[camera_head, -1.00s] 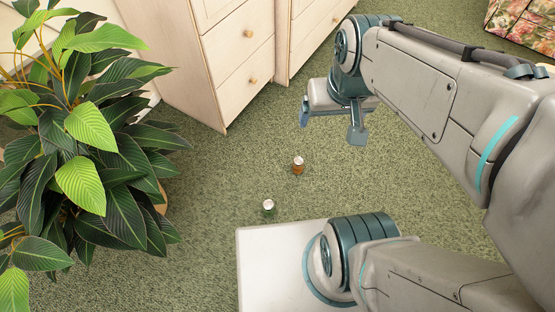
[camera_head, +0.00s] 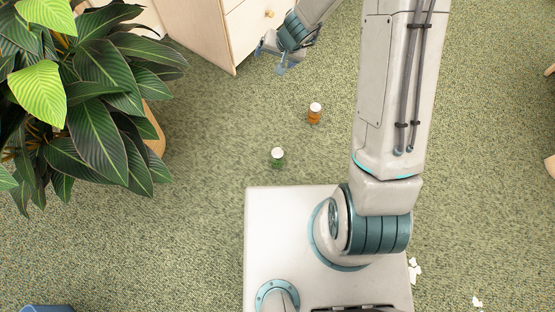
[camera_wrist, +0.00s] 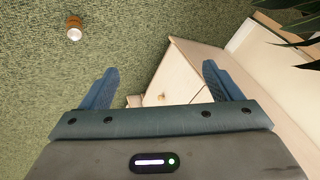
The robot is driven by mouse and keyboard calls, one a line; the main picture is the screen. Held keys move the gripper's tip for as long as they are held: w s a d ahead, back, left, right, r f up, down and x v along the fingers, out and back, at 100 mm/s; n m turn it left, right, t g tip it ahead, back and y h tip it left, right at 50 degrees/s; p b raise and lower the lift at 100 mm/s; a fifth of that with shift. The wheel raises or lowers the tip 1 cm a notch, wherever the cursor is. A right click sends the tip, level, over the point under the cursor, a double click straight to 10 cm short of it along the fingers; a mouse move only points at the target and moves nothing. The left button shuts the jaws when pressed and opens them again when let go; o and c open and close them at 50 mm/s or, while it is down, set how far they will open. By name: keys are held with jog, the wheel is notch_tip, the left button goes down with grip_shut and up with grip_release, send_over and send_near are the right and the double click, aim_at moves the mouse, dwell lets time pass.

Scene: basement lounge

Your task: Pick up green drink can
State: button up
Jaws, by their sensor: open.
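The green drink can (camera_head: 278,157) stands on the green carpet just beyond the far edge of my base in the head view. An orange-brown can (camera_head: 315,113) stands a little farther off and to its right; it also shows at the upper left of the wrist view (camera_wrist: 74,28). My gripper (camera_head: 280,57) is near the top of the head view by the dresser, apart from both cans. In the wrist view its two blue fingers (camera_wrist: 158,82) are spread with nothing between them. I do not see the green can in the wrist view.
A large leafy plant (camera_head: 90,110) stands left of the cans. A pale wooden dresser (camera_head: 205,32) is at the back, close to my gripper. Small white scraps (camera_head: 414,270) lie right of my base. The carpet around the cans is clear.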

notch_tip(320, 180, down, 13)
jog(key=m+b, duration=0.1)
jog(key=b, duration=0.2)
jog(key=m+g+h+b, duration=0.3)
jog(key=g+h+b, duration=0.1)
jog(key=b, duration=0.5)
send_over(277, 153)
notch_tip(277, 153, down, 29)
jog(key=shift+r, duration=0.1)
notch_tip(277, 153, down, 8)
jog(key=b, duration=0.4)
jog(key=shift+w+r, duration=0.1)
notch_tip(277, 153, down, 5)
jog(key=b, duration=0.3)
jog(key=shift+d+b, duration=0.1)
jog(key=shift+b, duration=0.25)
jog(key=c, duration=1.1)
